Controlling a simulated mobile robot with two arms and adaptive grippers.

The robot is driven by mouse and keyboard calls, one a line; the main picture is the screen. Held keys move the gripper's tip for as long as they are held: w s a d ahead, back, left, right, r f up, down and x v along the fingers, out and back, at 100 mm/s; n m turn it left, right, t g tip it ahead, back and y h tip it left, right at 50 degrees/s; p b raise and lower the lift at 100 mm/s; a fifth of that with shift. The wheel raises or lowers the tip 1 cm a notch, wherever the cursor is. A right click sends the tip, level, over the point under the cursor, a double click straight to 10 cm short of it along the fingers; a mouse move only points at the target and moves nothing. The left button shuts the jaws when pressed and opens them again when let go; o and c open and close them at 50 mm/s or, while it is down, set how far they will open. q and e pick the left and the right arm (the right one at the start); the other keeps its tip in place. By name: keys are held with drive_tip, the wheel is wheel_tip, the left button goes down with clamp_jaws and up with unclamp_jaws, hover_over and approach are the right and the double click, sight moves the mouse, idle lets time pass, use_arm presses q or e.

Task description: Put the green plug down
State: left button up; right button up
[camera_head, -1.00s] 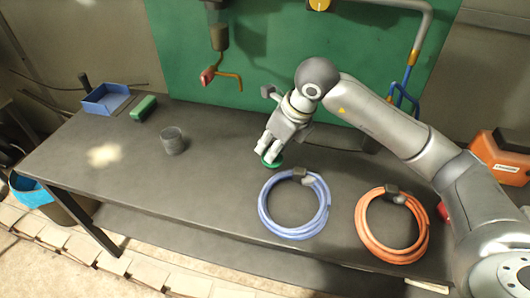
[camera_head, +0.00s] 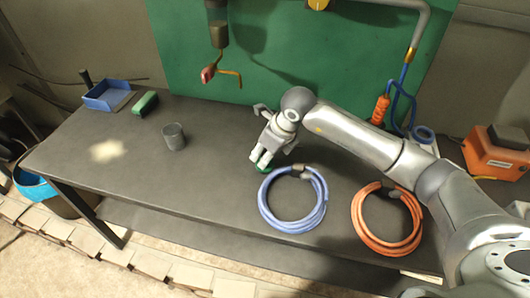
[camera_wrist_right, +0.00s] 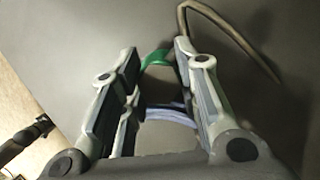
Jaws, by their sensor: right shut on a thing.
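The green plug (camera_head: 264,169) shows as a small green edge under the fingertips of my right gripper (camera_head: 261,160), just behind the blue hose coil. The fingers hide most of it. In the right wrist view the green plug (camera_wrist_right: 155,60) shows as a green curved piece between the far ends of the fingers of my right gripper (camera_wrist_right: 158,72). My right gripper is shut on it, pointing down, low over the grey bench (camera_head: 215,185). I cannot tell whether the plug touches the bench. My left gripper is not in view.
A blue hose coil (camera_head: 265,205) lies right in front of the gripper, with an orange hose coil (camera_head: 358,222) to its right. A grey cup (camera_head: 174,137), a green block (camera_head: 145,103) and a blue tray (camera_head: 106,96) stand left. The bench between cup and gripper is clear.

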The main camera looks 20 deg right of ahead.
drive_tip(key=o, duration=1.1)
drive_tip(key=shift+r, duration=0.15)
drive_tip(key=shift+d+r, duration=0.15)
drive_tip(key=shift+r, duration=0.05)
drive_tip(key=b+v, duration=0.2)
drive_tip(key=v, duration=0.9)
drive_tip(key=shift+s+r, duration=0.15)
drive_tip(key=shift+r, duration=0.1)
